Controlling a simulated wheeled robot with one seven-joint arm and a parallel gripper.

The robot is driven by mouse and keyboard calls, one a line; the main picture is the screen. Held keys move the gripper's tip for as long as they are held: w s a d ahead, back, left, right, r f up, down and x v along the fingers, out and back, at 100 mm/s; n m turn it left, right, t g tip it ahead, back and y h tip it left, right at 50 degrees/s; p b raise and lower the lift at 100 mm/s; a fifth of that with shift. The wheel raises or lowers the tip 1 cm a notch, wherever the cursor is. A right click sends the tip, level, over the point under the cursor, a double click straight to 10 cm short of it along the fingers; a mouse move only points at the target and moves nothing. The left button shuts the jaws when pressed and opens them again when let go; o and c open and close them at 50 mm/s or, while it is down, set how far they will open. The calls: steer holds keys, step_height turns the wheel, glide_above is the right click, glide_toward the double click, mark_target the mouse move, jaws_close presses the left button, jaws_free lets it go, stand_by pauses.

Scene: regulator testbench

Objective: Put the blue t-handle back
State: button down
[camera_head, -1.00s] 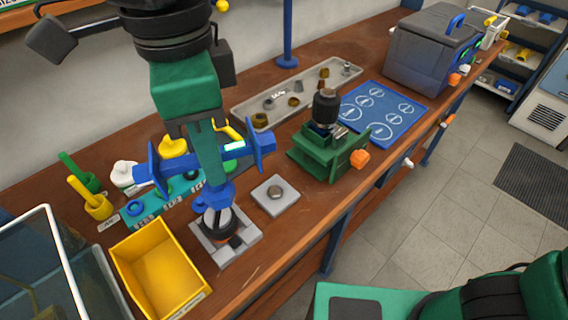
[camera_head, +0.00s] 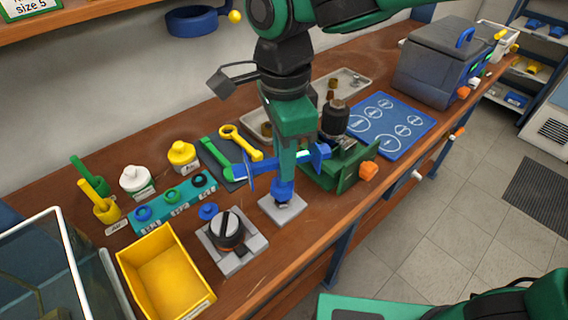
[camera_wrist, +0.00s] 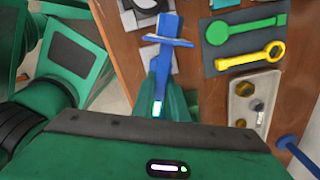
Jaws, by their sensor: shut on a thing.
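My gripper (camera_head: 288,150) is shut on the blue t-handle (camera_head: 284,189), whose crossbar spreads out to both sides of the fingers. The t-handle's stem points down. Its lower end is at the small grey square block (camera_head: 272,208), hiding the block's centre. I cannot tell whether stem and block touch. The wrist view also shows the blue t-handle (camera_wrist: 165,42) beyond the fingers, over a grey block.
Left of the block is a grey fixture with a black round regulator (camera_head: 228,231), beside a yellow bin (camera_head: 165,277). A green vise (camera_head: 345,170) with an orange knob stands close on the right. Behind lie green and yellow wrenches (camera_head: 241,145) and a teal rack (camera_head: 172,205).

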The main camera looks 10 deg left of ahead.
steer(key=shift+f, duration=1)
steer(key=shift+f, duration=0.25)
steer(key=c, duration=1.8)
jaws_free()
steer(key=shift+o, duration=0.2)
steer(key=shift+r, duration=0.1)
step_height(320, 180, up, 12)
steer(key=shift+r, duration=0.2)
